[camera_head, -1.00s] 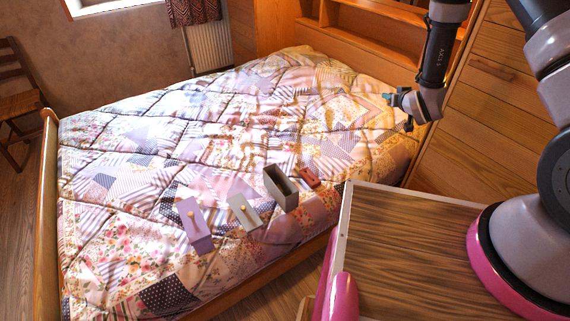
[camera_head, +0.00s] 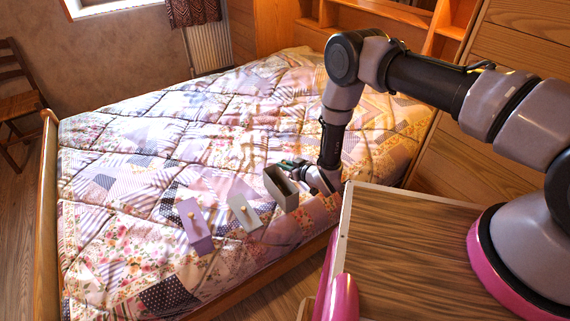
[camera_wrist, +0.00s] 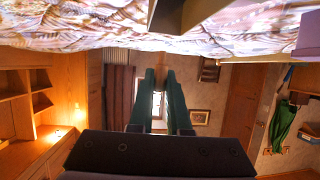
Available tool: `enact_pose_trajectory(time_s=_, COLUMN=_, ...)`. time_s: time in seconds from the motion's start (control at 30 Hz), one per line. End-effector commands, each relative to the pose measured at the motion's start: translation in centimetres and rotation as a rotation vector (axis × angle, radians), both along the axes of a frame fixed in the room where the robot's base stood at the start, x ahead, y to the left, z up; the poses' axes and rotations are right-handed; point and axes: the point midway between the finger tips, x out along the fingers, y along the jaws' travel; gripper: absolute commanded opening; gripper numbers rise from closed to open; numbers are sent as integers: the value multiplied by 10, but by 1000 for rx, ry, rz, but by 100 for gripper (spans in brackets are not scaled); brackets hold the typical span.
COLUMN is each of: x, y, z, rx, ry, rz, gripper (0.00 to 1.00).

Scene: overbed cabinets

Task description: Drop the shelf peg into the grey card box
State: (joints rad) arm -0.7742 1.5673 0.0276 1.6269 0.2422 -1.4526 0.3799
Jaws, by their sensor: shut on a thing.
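The grey card box (camera_head: 289,201) stands on the bed, open at the top with a dark inside. Its edge also shows at the top of the wrist view (camera_wrist: 194,14). My gripper (camera_head: 290,164) is low over the bed, close to the far right side of the box. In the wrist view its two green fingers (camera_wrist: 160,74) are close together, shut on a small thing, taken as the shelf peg. The peg itself cannot be made out clearly between the fingertips.
A purple box (camera_head: 201,243) and a pale grey block (camera_head: 250,226), each with a small wooden piece on top, lie left of the grey box on the quilt (camera_head: 130,170). A wood-topped surface (camera_head: 400,240) is at the front right. The quilt beyond is clear.

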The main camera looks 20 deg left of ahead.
Motion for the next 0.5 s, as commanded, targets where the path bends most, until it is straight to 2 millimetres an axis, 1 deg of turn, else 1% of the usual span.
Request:
enact_pose_trajectory(time_s=0.3, x=-1, y=0, z=-35, rx=-2, ry=0, rz=3, gripper=0)
enact_pose_trajectory(time_s=0.5, x=0, y=-1, z=-52, rx=-2, ry=0, rz=0, gripper=0)
